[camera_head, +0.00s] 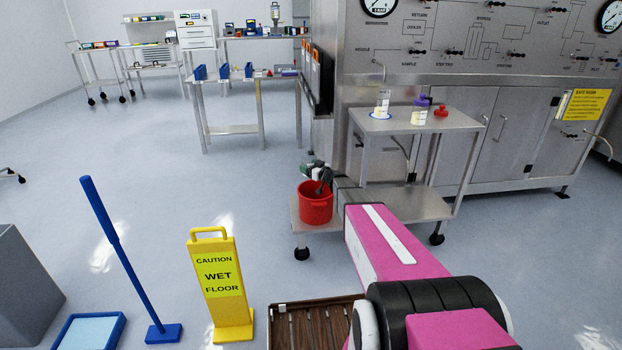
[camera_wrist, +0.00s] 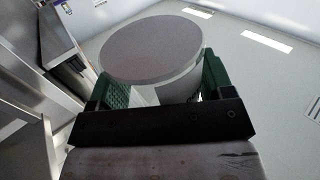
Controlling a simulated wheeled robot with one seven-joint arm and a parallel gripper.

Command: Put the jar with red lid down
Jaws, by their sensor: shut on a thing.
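My gripper (camera_wrist: 158,85) is shut on a pale, round, jar-like thing (camera_wrist: 152,50), with a green finger on either side. Its flat grey end faces the wrist camera, and no red lid shows on it, so I cannot confirm which jar it is. In the head view my gripper (camera_head: 314,170) is small, left of the cart's top and just above a red bucket (camera_head: 315,207). The held thing is mostly hidden there. A small red lid-like piece (camera_head: 441,112) lies on the cart top (camera_head: 400,126), right of a purple-lidded jar (camera_head: 420,113).
A small pale container (camera_head: 382,104) stands on a blue-rimmed disc on the cart top. The steel panel cabinet (camera_head: 480,120) rises behind. A yellow wet-floor sign (camera_head: 220,285) and a blue-handled tool (camera_head: 110,235) stand at the front left. The cart's front edge is bare.

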